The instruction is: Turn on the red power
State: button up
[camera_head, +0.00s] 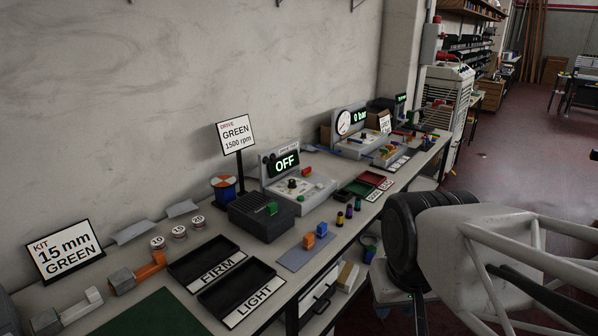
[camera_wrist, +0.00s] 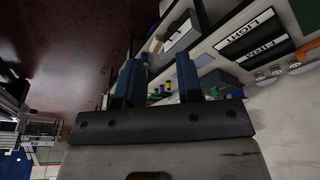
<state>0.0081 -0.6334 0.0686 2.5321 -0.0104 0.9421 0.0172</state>
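A grey drive unit (camera_head: 298,188) with a lit display (camera_head: 285,164) reading OFF stands on the bench in the head view. A small red part (camera_head: 306,171) sits on it, right of the display, and a dark knob (camera_head: 292,184) is on its sloped face. I cannot tell which part is the red power control. In front is a black box (camera_head: 261,219) with a green part (camera_head: 272,208) on top. In the wrist view, my gripper (camera_wrist: 159,78) has its two blue fingers apart with nothing between them. It is away from the drive unit.
Trays labelled FIRM (camera_head: 207,262) and LIGHT (camera_head: 240,294) lie at the bench front. A DRIVE sign (camera_head: 235,133) reads GREEN 1500 rpm. A gauge unit (camera_head: 353,133) reading 0 bar stands farther back.

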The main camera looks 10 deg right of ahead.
jog(key=shift+w, duration=0.15)
jog(key=c, duration=0.4)
jog(key=shift+w+a+r, duration=0.1)
jog(key=shift+w+r, duration=0.2)
jog(key=shift+w, duration=0.3)
grip_shut()
jog(key=w+a+r+m+t+y, duration=0.1)
jog(key=w+r+m+y, duration=0.1)
jog(key=w, duration=1.6)
jog(key=w+r+m+y, duration=0.2)
jog(key=w, duration=1.7)
jog(key=w+d+f+m+t+y, duration=0.1)
jog(key=w+f, duration=0.4)
jog(key=w, duration=0.7)
jog(key=w+d+f+m+t+y, duration=0.1)
jog(key=w+f, duration=0.5)
jog(key=w, duration=0.6)
jog(key=w+d+f+m+t, duration=0.1)
jog(key=w+d+f, duration=0.4)
jog(key=w, duration=0.7)
jog(key=shift+w+f+m+y, duration=0.25)
jog(key=shift+f+m+y, duration=0.25)
jog(key=shift+m, duration=0.4)
jog(key=shift+f, duration=0.1)
